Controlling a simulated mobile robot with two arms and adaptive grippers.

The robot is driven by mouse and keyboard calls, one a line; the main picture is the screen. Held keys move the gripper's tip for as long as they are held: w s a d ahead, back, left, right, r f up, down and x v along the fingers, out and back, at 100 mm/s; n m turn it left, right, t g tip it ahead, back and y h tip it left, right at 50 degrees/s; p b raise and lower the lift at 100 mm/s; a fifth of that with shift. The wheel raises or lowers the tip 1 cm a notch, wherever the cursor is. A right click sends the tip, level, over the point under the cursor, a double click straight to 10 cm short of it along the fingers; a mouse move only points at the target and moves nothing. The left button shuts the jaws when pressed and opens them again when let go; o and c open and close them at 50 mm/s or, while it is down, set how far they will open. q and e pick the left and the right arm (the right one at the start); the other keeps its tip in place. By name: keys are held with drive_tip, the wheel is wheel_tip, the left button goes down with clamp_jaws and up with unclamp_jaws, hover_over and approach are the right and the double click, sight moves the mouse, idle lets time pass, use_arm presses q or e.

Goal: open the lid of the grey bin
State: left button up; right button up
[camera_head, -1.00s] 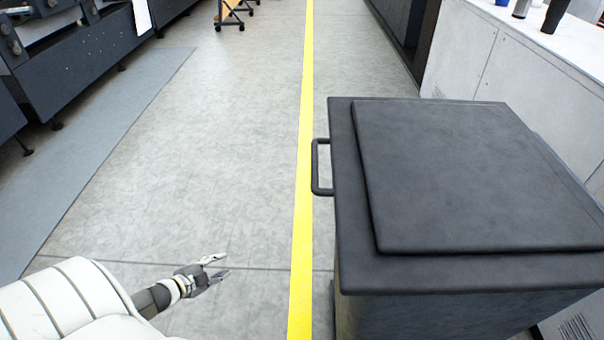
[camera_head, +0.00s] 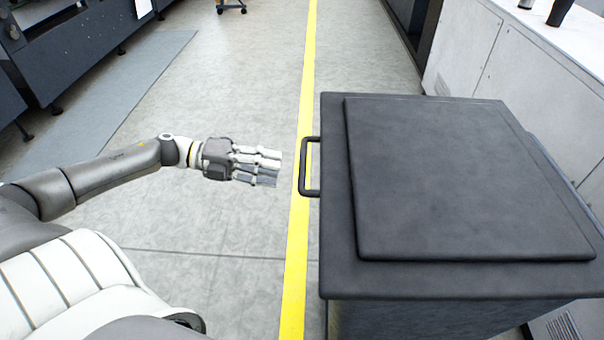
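The bin (camera_head: 430,318) stands at the right of the head view, dark grey, with a flat lid (camera_head: 460,180) that lies shut on top. A bar handle (camera_head: 303,168) sticks out from the lid's left edge. My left gripper (camera_head: 279,168) is level with the handle in the picture, a short gap to its left, pointing at it. Its fingers point right and hold nothing. They look spread a little, but the side-on view does not show clearly how far they are apart. My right gripper is not in view.
A yellow floor line (camera_head: 296,240) runs past the bin's left side. A pale cabinet (camera_head: 490,50) stands behind and right of the bin, with dark objects on top. Dark machinery (camera_head: 70,50) stands at the far left. The floor between is clear.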

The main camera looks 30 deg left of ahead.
sight(302, 171)
use_arm(q)
drive_tip(key=x, duration=0.7)
drive_tip(key=shift+w+d+p, duration=0.25)
drive_tip(key=shift+d+p, duration=0.05)
drive_tip(key=shift+p, duration=0.05)
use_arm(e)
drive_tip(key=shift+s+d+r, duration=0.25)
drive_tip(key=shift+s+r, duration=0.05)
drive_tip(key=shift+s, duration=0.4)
use_arm(q)
clamp_jaws()
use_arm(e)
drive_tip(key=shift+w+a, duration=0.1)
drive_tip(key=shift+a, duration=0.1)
